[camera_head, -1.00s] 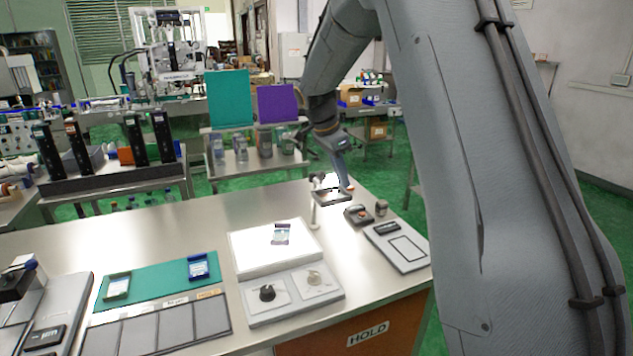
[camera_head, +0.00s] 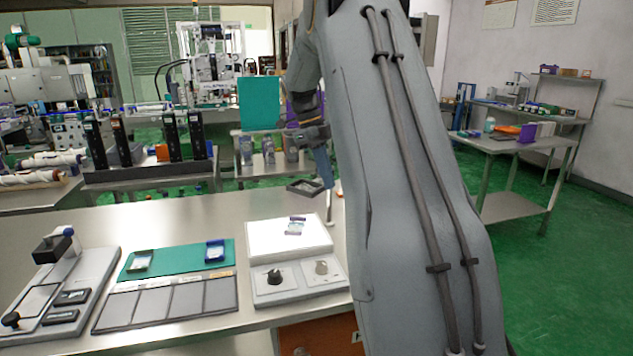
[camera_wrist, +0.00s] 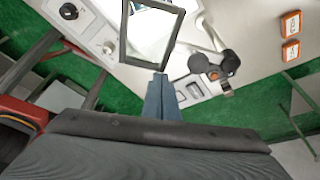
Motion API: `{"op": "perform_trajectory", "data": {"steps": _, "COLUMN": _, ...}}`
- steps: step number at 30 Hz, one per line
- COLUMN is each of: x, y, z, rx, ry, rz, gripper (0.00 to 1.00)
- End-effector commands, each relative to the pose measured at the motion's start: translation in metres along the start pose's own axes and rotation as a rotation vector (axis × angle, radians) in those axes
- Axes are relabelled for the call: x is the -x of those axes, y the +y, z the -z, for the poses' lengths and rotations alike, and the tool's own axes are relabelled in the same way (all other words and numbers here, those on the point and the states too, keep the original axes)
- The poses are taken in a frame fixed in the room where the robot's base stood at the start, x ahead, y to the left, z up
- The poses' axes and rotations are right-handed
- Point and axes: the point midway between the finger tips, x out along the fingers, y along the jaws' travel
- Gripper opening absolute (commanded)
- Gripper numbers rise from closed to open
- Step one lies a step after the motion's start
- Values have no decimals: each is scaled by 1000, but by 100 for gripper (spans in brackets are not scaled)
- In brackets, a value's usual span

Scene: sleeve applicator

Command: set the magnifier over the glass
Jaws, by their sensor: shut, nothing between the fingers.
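The magnifier is a dark square frame (camera_head: 303,187) on a thin pale post (camera_head: 329,208) at the far right corner of the white lit glass panel (camera_head: 262,240). The frame is raised and reaches left from the post, near the panel's far edge; how far it overlaps the panel is unclear. A small blue-and-white packet (camera_head: 295,226) lies on the panel. My gripper (camera_head: 327,182) is shut and empty, pointing down beside the frame's right side. In the wrist view, my fingertips (camera_wrist: 161,79) are at the edge of the frame (camera_wrist: 123,35), seemingly touching it; white panel shows through it.
A black knob (camera_head: 274,276) and a pale knob (camera_head: 321,267) sit in front of the panel. A green mat (camera_head: 180,262) with two small packs and grey slots (camera_head: 168,304) lie to the left. In the wrist view, a dark round-ended item (camera_wrist: 228,62) stands near the post.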

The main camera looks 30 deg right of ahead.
Motion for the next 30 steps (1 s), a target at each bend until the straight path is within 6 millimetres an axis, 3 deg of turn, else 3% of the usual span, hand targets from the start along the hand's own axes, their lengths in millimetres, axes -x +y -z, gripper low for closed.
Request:
{"op": "perform_trajectory", "data": {"steps": 12, "x": 6, "y": 3, "z": -18, "rx": -3, "ry": 0, "rz": -2, "gripper": 0}}
{"op": "perform_trajectory", "data": {"steps": 30, "x": 9, "y": 5, "z": -26, "rx": 1, "ry": -7, "rz": 2, "gripper": 0}}
